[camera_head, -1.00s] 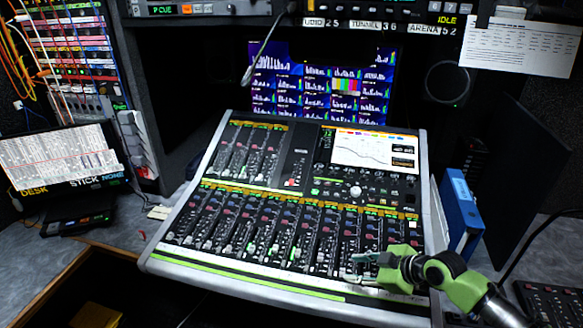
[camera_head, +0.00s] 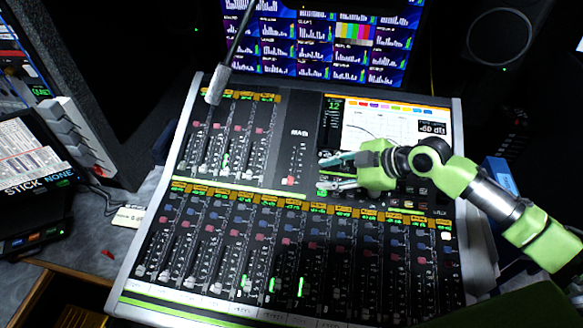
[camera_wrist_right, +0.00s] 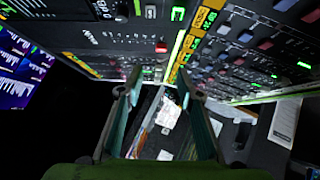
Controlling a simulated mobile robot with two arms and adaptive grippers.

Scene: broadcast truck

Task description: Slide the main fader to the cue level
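The mixing console (camera_head: 298,193) fills the middle of the head view. The main fader's red cap (camera_head: 290,181) sits low in its slot in the "MAIN" panel (camera_head: 299,140), left of the console's screen. It also shows in the right wrist view (camera_wrist_right: 161,47), beyond the fingertips. My right gripper (camera_head: 322,174) is open and empty, a little right of the red cap; its two fingers also stand apart in the wrist view (camera_wrist_right: 159,84). I cannot tell its height over the panel. No cue mark can be made out. My left gripper is not in view.
The console screen (camera_head: 378,125) has a dark readout, seemingly "-60 dB". Rows of channel faders (camera_head: 250,250) lie below the main panel. A gooseneck microphone (camera_head: 214,85) hangs over the console's upper left. A blue binder (camera_head: 499,175) stands at the right.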

